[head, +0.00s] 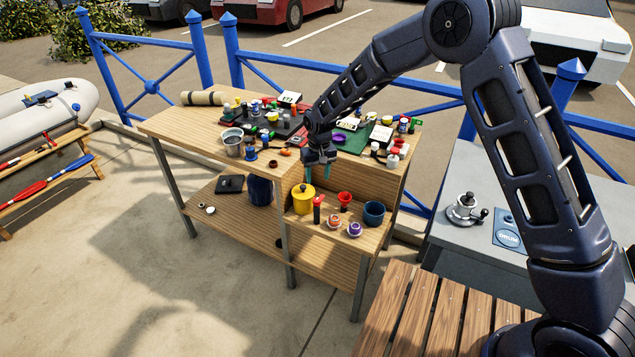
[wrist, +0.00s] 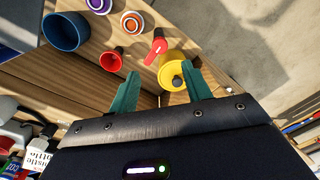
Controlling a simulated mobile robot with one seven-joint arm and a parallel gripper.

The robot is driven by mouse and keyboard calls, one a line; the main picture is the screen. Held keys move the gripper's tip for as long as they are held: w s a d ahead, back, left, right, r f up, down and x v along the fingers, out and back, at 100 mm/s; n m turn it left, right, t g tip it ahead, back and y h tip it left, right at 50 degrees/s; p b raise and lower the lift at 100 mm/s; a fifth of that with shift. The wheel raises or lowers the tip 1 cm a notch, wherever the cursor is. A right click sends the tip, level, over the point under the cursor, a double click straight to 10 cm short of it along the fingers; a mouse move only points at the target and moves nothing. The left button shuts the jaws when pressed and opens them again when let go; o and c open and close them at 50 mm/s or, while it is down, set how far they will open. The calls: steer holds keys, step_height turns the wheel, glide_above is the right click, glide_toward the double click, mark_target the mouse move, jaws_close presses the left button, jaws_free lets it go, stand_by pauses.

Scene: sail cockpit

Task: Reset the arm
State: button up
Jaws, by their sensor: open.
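My gripper (head: 319,170) hangs at the front edge of the wooden workbench (head: 172,130), above its right lower shelf. Its two teal fingers are apart, and they also show in the wrist view (wrist: 160,92). Nothing is between them. My arm reaches in from the right, bent high over the bench. In the wrist view a yellow pot (wrist: 174,68) lies beyond the fingers, with a red-handled item (wrist: 157,47) beside it. A red cup (wrist: 111,61) is near the left finger.
The shelf holds a blue pot (head: 374,213), a yellow pot (head: 303,198) and small cups. The benchtop carries a silver pot (head: 233,143), dark and green mats and many small items. Blue railings stand behind. A grey counter (head: 455,170) and a slatted bench (head: 430,315) are at right.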

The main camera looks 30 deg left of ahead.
steer(key=shift+w+r, duration=0.1)
steer(key=shift+r, duration=0.15)
stand_by(0.3)
steer(key=w+d+r+m, duration=0.1)
steer(key=w+d+r, duration=0.4)
steer(key=d+r, duration=0.25)
steer(key=w+d+r+m, duration=0.1)
steer(key=w+d+r, duration=0.4)
steer(key=d+r, duration=0.25)
steer(key=w+d+r+m+t, duration=0.1)
steer(key=d+r, duration=0.3)
steer(key=d, duration=0.3)
steer(key=d+r+y, duration=0.1)
steer(key=d+r, duration=0.2)
steer(key=d, duration=0.3)
steer(key=w+d+r+m+t, duration=0.1)
steer(key=d+r, duration=0.3)
steer(key=d, duration=0.3)
steer(key=s+d+r+m+t, duration=0.1)
steer(key=s+d+r, duration=0.25)
steer(key=d, duration=0.65)
steer(key=s+d+r+m, duration=0.2)
steer(key=s+d+r, duration=0.15)
steer(key=d, duration=0.55)
steer(key=s+d+f+m+t+h, duration=0.1)
steer(key=s+d+m+t, duration=0.1)
steer(key=s+d, duration=1.1)
steer(key=shift+s+d+f+m, duration=0.2)
steer(key=shift+s+d+m, duration=0.2)
steer(key=shift+s, duration=0.3)
